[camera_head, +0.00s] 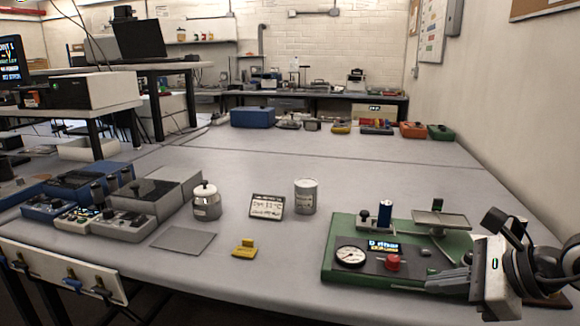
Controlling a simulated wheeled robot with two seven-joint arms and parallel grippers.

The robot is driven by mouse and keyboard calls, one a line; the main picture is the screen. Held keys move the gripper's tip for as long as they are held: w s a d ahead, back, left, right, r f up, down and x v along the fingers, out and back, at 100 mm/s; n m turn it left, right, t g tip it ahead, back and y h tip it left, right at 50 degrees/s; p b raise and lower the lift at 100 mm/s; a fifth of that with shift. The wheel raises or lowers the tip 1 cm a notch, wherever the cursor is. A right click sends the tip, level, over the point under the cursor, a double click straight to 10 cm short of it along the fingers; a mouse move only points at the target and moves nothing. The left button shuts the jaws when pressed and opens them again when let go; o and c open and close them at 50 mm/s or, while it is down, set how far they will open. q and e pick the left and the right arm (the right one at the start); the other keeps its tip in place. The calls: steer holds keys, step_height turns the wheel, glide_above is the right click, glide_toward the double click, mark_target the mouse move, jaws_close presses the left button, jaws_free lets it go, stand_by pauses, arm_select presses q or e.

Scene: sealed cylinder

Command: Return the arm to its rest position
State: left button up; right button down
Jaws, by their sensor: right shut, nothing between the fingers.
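My right gripper (434,284) is at the lower right, with its arm coming in from the right edge. Its fingers point left over the front right part of the green device (340,245); they look closed, with nothing held. I cannot tell whether they touch the device. The device also has a round dial (350,256), a lit display, a red knob (393,263) and a raised metal plate (440,219). My left gripper is not in view.
Left of the device stand a white can (306,196), a small sign (267,206) and a lidded jar (206,201). A yellow block (244,248) and a flat grey plate (183,240) lie in front. Instrument boxes (120,222) fill the left. The table behind is mostly clear.

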steer(key=s+a+f+m+y, duration=0.2)
steer(key=s+a+m+y, duration=0.1)
steer(key=a+m+y, duration=0.65)
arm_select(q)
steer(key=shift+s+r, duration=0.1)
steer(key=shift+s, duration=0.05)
arm_select(e)
steer(key=s+f+n+t+h, duration=0.1)
steer(key=s+f+n+h, duration=0.6)
steer(key=f+n, duration=0.5)
steer(key=s+f+n+t+h, duration=0.2)
steer(key=s+f+n+h, duration=0.4)
steer(key=f+n, duration=0.6)
steer(key=s+n, duration=0.1)
steer(key=n, duration=0.9)
steer(key=shift+f+n+h, duration=0.3)
steer(key=shift+n+h, duration=0.05)
steer(key=shift+a, duration=0.1)
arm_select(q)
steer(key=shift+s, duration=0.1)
arm_select(e)
steer(key=shift+s, duration=0.1)
